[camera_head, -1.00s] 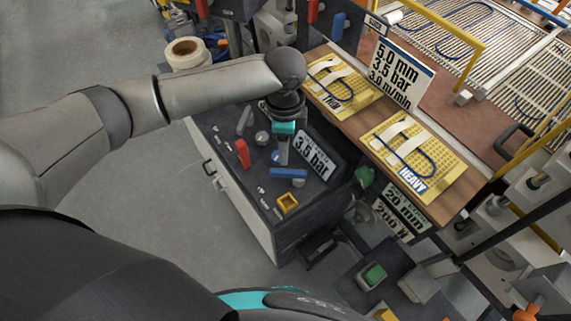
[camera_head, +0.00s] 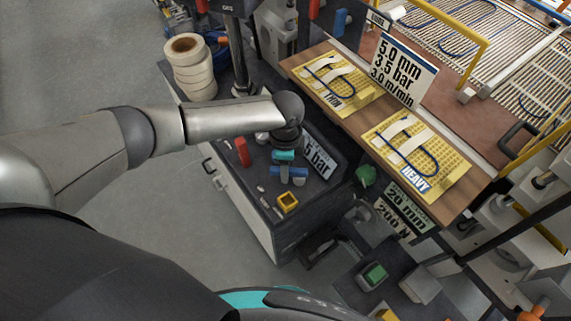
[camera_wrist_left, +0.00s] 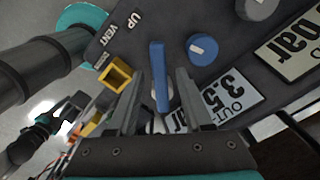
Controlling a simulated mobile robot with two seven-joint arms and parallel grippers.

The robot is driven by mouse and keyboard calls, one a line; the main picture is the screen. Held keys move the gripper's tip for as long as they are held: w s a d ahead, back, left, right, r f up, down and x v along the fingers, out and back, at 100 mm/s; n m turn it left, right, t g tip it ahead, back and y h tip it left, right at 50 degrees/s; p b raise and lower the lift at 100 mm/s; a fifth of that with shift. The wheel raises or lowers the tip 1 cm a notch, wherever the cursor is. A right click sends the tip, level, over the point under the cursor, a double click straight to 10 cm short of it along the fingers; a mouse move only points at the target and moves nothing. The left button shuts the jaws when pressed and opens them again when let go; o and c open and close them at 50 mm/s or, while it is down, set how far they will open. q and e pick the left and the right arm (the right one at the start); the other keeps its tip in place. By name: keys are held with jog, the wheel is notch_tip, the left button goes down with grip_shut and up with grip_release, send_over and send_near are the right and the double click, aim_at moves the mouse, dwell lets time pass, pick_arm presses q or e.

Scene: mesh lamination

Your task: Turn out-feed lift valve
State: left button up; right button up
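The blue bar-shaped valve lever (camera_head: 299,172) sits on the dark sloping control panel (camera_head: 262,205), partly hidden by my left gripper. In the left wrist view the lever (camera_wrist_left: 159,75) stands between the two fingers, with a visible gap on each side. My left gripper (camera_wrist_left: 158,88) is open around it, and in the head view the gripper (camera_head: 285,172) points down at the panel. UP and VENT labels (camera_wrist_left: 125,30) are printed beside the lever. A sign ending in "5 bar" (camera_head: 318,160) stands behind it. My right gripper cannot be made out.
A red block-shaped control (camera_head: 242,152) and a yellow square guard (camera_head: 288,202) flank the lever. A round blue-marked knob (camera_wrist_left: 202,49) is close to the fingers. White tape rolls (camera_head: 193,75) stand behind. A wooden shelf (camera_head: 378,130) with yellow boards is at the right.

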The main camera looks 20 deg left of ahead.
pick_arm(q)
grip_shut()
dwell(1.2)
